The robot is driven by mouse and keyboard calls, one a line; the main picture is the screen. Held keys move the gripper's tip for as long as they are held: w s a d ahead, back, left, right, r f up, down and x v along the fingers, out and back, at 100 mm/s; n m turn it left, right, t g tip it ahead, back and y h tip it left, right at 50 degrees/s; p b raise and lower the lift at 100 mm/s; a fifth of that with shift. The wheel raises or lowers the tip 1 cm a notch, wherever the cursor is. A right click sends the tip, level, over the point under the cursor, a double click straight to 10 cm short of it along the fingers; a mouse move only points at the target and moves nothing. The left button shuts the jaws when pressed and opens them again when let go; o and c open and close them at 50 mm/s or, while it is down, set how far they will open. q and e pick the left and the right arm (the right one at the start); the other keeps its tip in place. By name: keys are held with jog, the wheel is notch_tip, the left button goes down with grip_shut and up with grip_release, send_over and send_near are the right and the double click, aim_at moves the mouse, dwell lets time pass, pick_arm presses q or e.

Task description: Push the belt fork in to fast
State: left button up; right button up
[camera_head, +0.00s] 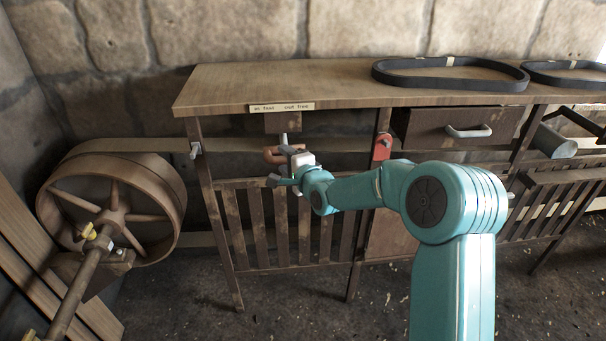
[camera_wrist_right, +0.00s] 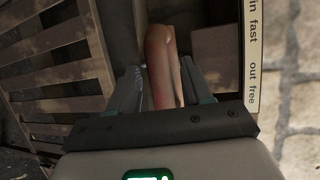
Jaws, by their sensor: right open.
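The belt fork's rounded, reddish-brown handle (camera_head: 271,155) sits under the bench's front edge in the head view, below a label (camera_head: 282,107) reading "in fast" and "out free". In the right wrist view the handle (camera_wrist_right: 159,62) stands between the two fingers of my right gripper (camera_wrist_right: 160,88). The fingers are open on either side of it; whether either touches it I cannot tell. In the head view my right gripper (camera_head: 284,170) is at the handle and hides part of it. My left gripper is not in view.
A spoked belt wheel (camera_head: 168,190) stands at the left, with a flat belt (camera_head: 235,146) running right behind the bench legs. The wooden bench top (camera_head: 300,82) carries black belts (camera_head: 450,83). A drawer (camera_head: 425,127) and a red part (camera_head: 382,146) are right of the handle.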

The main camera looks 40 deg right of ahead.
jog(key=b+v, duration=0.1)
jog(key=v, duration=1.2)
jog(key=shift+s, duration=0.4)
jog(key=shift+a+r, duration=0.1)
jog(key=s+a+f+n+g+y+p, duration=0.25)
jog(key=a+f+g+y+p, duration=0.35)
jog(key=a+f, duration=1.1)
jog(key=s+a+f+n+g+p, duration=0.1)
jog(key=s+a+f+n+g, duration=0.3)
jog(key=s+f+n, duration=0.2)
jog(key=s+a+f+n+g+p, duration=0.2)
jog(key=s+a+f+n+g, duration=0.3)
jog(key=s+n, duration=0.5)
jog(key=s+f, duration=0.2)
jog(key=s, duration=0.2)
